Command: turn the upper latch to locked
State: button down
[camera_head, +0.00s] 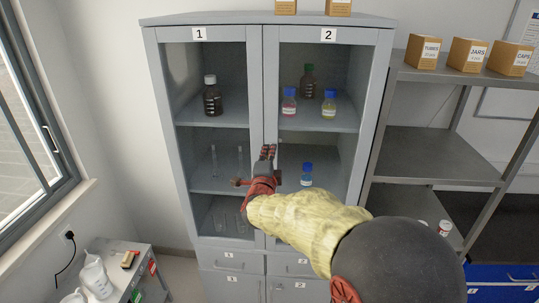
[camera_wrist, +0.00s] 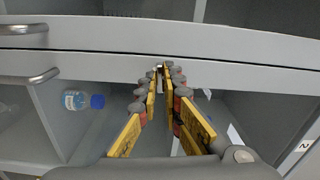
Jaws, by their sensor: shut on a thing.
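The grey cabinet (camera_head: 257,90) has two glazed doors, marked 1 and 2, that meet at a middle seam. My gripper (camera_head: 267,152) is at this seam, about mid-height of the glazed part. In the wrist view my gripper (camera_wrist: 163,72) has its fingertips closed together at the door edge, on a small pale metal piece, seemingly the upper latch (camera_wrist: 159,68). The fingers hide most of the latch, so I cannot tell its angle. The doors look shut.
Two bar handles (camera_wrist: 30,77) sit on the door frames, left in the wrist view. Bottles, including a blue-capped one (camera_head: 307,175), stand behind the glass. An open shelf rack (camera_head: 440,155) is at right and a small bench (camera_head: 135,262) at lower left.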

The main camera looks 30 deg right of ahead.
jog(key=shift+n+p, duration=0.5)
jog(key=shift+n, duration=7.7)
jog(key=shift+f, duration=0.1)
jog(key=c, duration=2)
grip_release()
jog(key=shift+o, duration=0.2)
